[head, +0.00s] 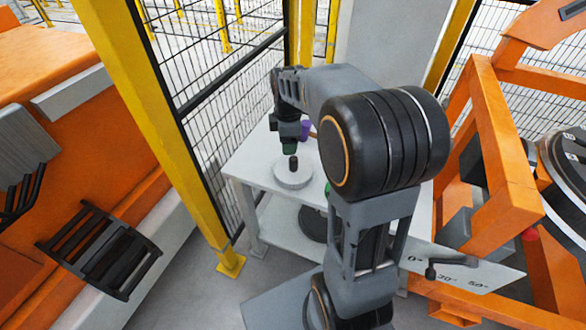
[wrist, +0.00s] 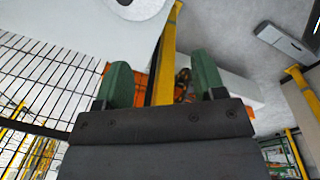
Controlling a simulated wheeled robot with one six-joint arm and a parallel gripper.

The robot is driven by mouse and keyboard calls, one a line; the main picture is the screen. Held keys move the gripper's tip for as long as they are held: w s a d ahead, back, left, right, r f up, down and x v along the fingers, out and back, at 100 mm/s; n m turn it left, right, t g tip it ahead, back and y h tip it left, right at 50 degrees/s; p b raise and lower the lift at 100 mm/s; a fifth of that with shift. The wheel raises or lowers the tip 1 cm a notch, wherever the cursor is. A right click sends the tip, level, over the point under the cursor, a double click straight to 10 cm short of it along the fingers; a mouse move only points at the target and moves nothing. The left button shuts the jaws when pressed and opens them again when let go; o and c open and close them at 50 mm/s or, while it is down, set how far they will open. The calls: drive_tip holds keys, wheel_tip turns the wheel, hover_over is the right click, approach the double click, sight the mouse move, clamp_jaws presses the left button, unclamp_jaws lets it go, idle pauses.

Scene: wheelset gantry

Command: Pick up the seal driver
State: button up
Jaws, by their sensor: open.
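The seal driver looks to be the pale grey round disc with a short black upright handle (head: 293,173), standing on the white table. My gripper (head: 289,149) is just above the handle in the head view, pointing down. In the wrist view, its two green fingers (wrist: 163,78) are spread apart with nothing between them. The pale disc (wrist: 143,8) shows there at the top edge, partly cut off, beyond the fingers. I cannot tell the exact gap between fingertips and handle.
On the white table (head: 240,170), a purple item (head: 305,130) stands behind the disc and a green item (head: 327,187) is partly hidden by my arm. A yellow post (head: 150,110) and mesh fence (head: 225,100) border the left. An orange frame (head: 490,180) stands at right.

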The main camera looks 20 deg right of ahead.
sight(293, 158)
drive_tip(key=w+d+f+n, duration=0.1)
drive_tip(key=w+f+n, duration=0.1)
drive_tip(key=f, duration=0.2)
drive_tip(key=w+d+f+n, duration=0.1)
drive_tip(key=d+f+n, duration=0.1)
drive_tip(key=f, duration=0.2)
drive_tip(key=w+d+f+n+g, duration=0.1)
drive_tip(key=w+f+n, duration=0.1)
drive_tip(key=f, duration=0.2)
drive_tip(key=shift+w+d+p, duration=0.2)
drive_tip(key=shift+w+p, duration=0.15)
drive_tip(key=shift+p, duration=0.05)
drive_tip(key=shift+f+p, duration=0.6)
drive_tip(key=shift+f, duration=2.6)
drive_tip(key=shift+c, duration=0.2)
clamp_jaws()
drive_tip(key=shift+w+d+r, duration=0.1)
drive_tip(key=shift+r, duration=0.05)
